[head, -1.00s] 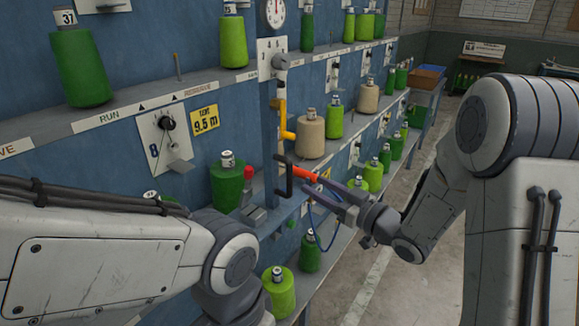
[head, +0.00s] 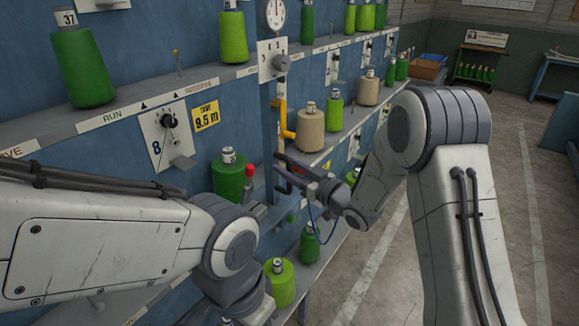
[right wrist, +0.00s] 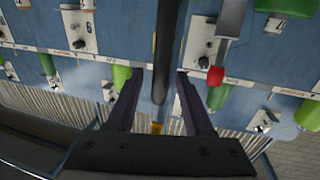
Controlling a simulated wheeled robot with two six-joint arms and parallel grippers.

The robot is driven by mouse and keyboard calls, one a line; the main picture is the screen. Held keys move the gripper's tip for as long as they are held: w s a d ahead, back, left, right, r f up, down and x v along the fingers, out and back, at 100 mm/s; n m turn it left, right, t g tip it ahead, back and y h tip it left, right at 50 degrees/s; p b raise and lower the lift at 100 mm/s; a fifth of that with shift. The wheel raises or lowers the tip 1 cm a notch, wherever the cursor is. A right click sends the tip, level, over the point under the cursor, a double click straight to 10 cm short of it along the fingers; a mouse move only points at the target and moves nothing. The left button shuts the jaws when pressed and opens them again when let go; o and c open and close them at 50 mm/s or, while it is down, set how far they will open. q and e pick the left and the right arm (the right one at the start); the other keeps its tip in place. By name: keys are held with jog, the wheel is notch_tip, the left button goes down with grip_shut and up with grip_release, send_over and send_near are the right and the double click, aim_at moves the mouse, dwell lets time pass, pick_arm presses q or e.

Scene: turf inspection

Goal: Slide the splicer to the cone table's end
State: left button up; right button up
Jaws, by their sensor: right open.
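The splicer (head: 269,150) appears to be the grey upright unit on the blue rack, with a yellow bent pipe (head: 283,120), a red knob (head: 248,170) and a black handle (head: 282,185). A thin blue hose shows below. My right gripper (head: 281,173) is at the black handle. In the right wrist view the dark handle bar (right wrist: 167,50) runs between the two spread fingers (right wrist: 157,90), with gaps on both sides. The red knob (right wrist: 216,75) is right of them.
Shelves (head: 200,85) with green and beige cones line the blue rack (head: 130,40). A beige cone (head: 310,130) stands just right of the splicer. Open concrete floor (head: 480,190) lies right of the rack. A blue table (head: 555,75) stands far right.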

grip_shut()
dwell(1.4)
